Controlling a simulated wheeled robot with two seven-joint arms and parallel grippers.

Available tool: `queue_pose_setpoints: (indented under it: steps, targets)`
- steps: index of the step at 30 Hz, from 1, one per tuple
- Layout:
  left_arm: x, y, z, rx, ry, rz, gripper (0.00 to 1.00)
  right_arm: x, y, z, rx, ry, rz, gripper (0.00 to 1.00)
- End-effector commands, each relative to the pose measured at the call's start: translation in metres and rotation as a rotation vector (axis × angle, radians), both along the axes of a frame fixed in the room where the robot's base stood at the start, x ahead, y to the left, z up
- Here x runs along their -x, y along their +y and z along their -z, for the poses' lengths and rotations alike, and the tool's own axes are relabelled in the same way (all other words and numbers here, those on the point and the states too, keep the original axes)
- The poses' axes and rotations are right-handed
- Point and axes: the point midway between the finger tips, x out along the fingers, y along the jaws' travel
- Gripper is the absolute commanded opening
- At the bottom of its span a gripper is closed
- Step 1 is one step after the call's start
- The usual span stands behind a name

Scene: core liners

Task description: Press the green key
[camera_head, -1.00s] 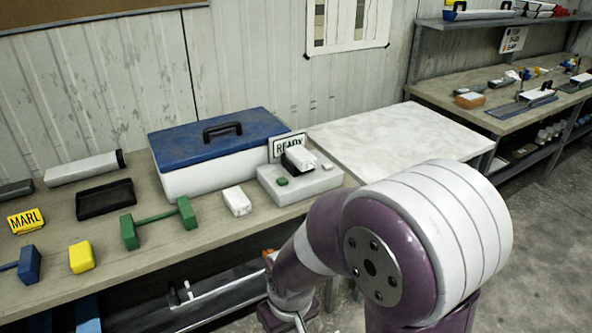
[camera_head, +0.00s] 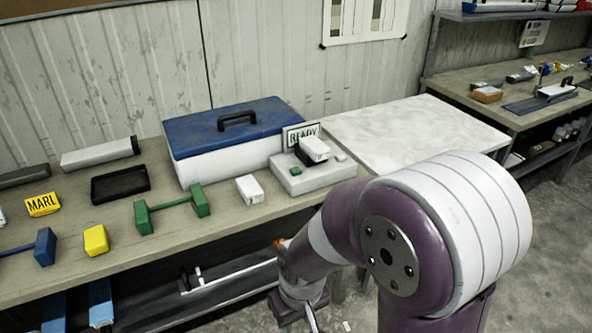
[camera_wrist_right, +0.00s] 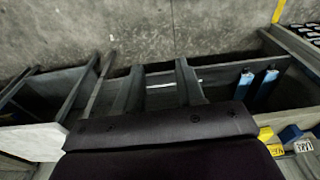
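A small green key (camera_head: 295,171) sits on the front left of a light grey box-shaped device (camera_head: 318,180) on the bench. A "READY" sign (camera_head: 301,134) stands at the device's back, and a white block with a dark side (camera_head: 313,150) sits on its top. My right gripper (camera_head: 298,318) hangs low in front of the bench, below and apart from the key, partly cut off by the lower picture edge. Its fingers are not clear in either view. The right wrist view shows floor and bench framing, not the key. My left gripper is not in view.
A blue-lidded white case (camera_head: 225,160) stands left of the device, with a small white box (camera_head: 250,189) in front. A green dumbbell-shaped piece (camera_head: 172,211), a yellow block (camera_head: 96,240) and a black tray (camera_head: 120,184) lie further left. A pale slab (camera_head: 415,128) lies right.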

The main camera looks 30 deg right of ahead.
Motion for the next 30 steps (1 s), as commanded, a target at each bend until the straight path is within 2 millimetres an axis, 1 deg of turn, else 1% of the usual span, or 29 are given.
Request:
queue_pose_setpoints:
  steps: [1, 3, 30]
  targets:
    - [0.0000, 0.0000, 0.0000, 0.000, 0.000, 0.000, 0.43, 0.0000, 0.0000, 0.0000, 0.000, 0.000, 0.000, 0.20]
    - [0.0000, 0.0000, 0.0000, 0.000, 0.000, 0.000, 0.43, 0.0000, 0.0000, 0.0000, 0.000, 0.000, 0.000, 0.00]
    - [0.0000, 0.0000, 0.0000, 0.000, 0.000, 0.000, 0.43, 0.0000, 0.0000, 0.0000, 0.000, 0.000, 0.000, 0.00]
